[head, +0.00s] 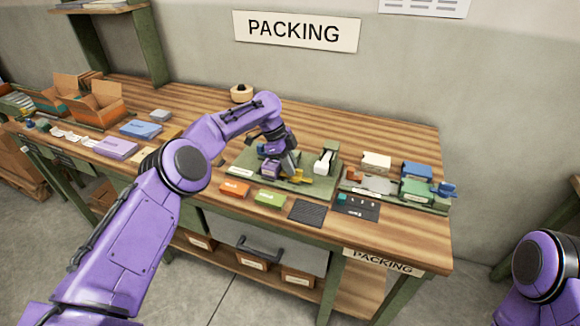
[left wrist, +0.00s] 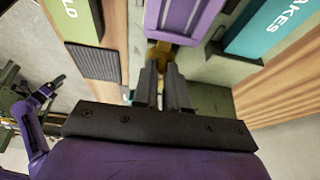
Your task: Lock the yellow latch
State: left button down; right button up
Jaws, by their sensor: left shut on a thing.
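The yellow latch (head: 297,178) sits on a green board (head: 318,190) on the workbench, beside a purple block (head: 270,169). My left gripper (head: 287,170) reaches down over the board from the left, at the latch. In the left wrist view my left gripper (left wrist: 162,75) has its fingers close together with the yellow latch (left wrist: 159,52) at their tips, shut on it. The purple block (left wrist: 180,20) lies just beyond. The fingers hide part of the latch. Only a piece of my right arm shows at the lower right; its gripper is out of view.
An orange box (head: 234,188), a lime-green box (head: 270,198) and a dark ribbed mat (head: 307,211) lie in front of the board. A second board to the right carries a white box (head: 376,161), a blue box (head: 416,171) and a green box (head: 416,189). Open cartons (head: 97,103) stand left.

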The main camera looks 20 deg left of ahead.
pick_arm(q)
jog(key=shift+w+r, duration=0.1)
dwell(0.3)
jog(key=c, duration=1.2)
grip_release()
jog(key=shift+o, duration=0.2)
jog(key=shift+a+r, duration=0.15)
jog(key=shift+r, duration=0.2)
jog(key=b+v, duration=0.1)
jog(key=v, duration=0.3)
jog(key=shift+w, duration=0.1)
notch_tip(320, 180, up, 5)
jog(key=p, duration=0.4)
send_over(285, 173)
jog(key=a, duration=0.2)
jog(key=shift+r+p, duration=0.2)
jog(key=shift+p, duration=0.3)
